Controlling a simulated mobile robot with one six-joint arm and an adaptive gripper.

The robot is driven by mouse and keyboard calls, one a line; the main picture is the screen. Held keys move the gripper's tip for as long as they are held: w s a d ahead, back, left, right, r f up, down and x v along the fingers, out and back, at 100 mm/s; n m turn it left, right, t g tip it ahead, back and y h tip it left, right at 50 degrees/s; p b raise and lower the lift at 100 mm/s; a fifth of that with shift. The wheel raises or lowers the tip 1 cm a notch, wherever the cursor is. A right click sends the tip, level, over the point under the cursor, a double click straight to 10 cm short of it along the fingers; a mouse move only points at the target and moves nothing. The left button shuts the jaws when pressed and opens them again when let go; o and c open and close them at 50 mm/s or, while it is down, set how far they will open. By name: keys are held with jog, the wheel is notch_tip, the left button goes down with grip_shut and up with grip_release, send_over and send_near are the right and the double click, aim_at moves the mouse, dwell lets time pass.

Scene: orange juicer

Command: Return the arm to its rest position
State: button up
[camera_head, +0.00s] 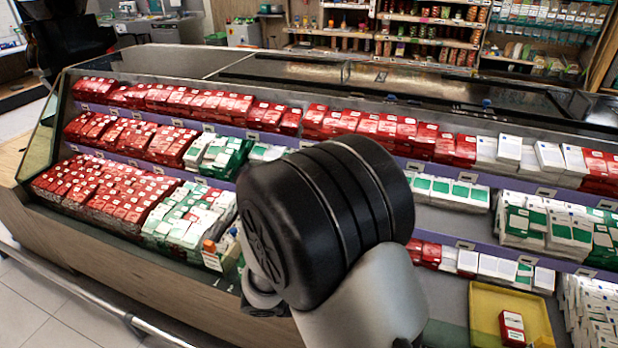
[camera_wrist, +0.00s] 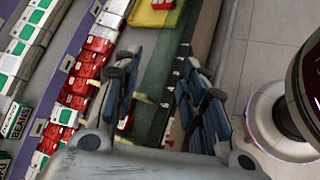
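My arm shows large in the middle of the head view, with a black ribbed joint and a pale grey link in front of the display case. My gripper is not visible in that view. In the wrist view my gripper (camera_wrist: 160,66) shows two dark blue-grey fingers standing apart with a wide gap. I see no object held between them; the case's front edge and some boxes show beyond and below. A yellow tray (camera_head: 483,304) with a red-and-white box (camera_head: 512,328) lies at the lower right of the head view. The tray also shows at the top of the wrist view (camera_wrist: 146,17).
A long display case holds rows of red boxes (camera_head: 105,195) and green-and-white boxes (camera_head: 190,215) on stepped shelves. A metal rail (camera_head: 85,292) runs along its front. Tiled floor (camera_head: 35,300) is clear at lower left. Stocked shelves (camera_head: 430,30) stand behind.

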jog(key=s+d+r+m+t+y, duration=0.2)
jog(key=s+r+m+y, duration=0.8)
jog(key=r, duration=0.8)
jog(key=shift+s+r+m+y, duration=0.25)
jog(key=shift+s+m, duration=1.45)
jog(key=shift+s, duration=0.9)
